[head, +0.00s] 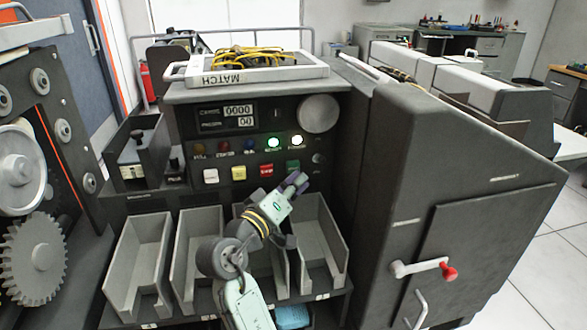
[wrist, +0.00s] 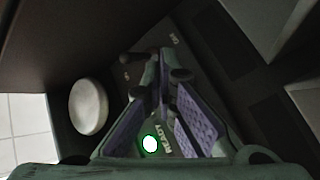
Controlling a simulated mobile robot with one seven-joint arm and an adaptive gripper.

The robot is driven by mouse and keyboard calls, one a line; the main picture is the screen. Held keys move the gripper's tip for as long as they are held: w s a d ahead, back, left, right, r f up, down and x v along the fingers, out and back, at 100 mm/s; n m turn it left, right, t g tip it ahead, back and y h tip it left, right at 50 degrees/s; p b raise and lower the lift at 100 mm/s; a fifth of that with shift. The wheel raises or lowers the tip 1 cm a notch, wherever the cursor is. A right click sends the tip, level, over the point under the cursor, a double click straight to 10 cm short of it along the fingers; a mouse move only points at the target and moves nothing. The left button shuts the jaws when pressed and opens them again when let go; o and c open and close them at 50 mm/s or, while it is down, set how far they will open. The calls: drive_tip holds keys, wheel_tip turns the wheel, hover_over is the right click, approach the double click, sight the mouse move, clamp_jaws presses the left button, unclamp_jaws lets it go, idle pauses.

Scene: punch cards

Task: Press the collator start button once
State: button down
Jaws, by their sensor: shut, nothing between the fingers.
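The collator's dark control panel (head: 220,145) faces me in the head view. Its lower row holds a white button (head: 211,176), a yellow button (head: 239,173), a red button (head: 266,170) and a green button (head: 293,165), likely start; its label is unreadable. My gripper (head: 299,182) is shut and empty, its fingertips just below and right of the green button. I cannot tell whether they touch the panel. In the wrist view the fingers (wrist: 157,62) converge against the panel; no green button shows there. The lit READY lamp (wrist: 150,144) shows beside the fingers.
Above the buttons are several lamps, with the green lamp (head: 273,142) and white lamp (head: 297,140) lit. A round disc (head: 318,113) and a counter display (head: 238,110) sit higher. Grey card bins (head: 142,245) stand below. A dark cabinet (head: 400,150) juts out at the right.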

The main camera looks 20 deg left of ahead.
drive_tip(key=shift+w+a, duration=0.1)
drive_tip(key=shift+w+a, duration=0.15)
drive_tip(key=shift+w, duration=0.1)
idle(0.3)
drive_tip(key=shift+w+a, duration=0.3)
drive_tip(key=shift+w, duration=0.15)
idle(0.7)
idle(0.4)
drive_tip(key=shift+s+d, duration=0.55)
drive_tip(key=shift+s, duration=0.25)
drive_tip(key=shift+s+d, duration=0.7)
drive_tip(key=shift+s, duration=0.35)
drive_tip(key=shift+s+d, duration=0.7)
drive_tip(key=shift+s, duration=0.35)
drive_tip(key=shift+a+r, duration=0.1)
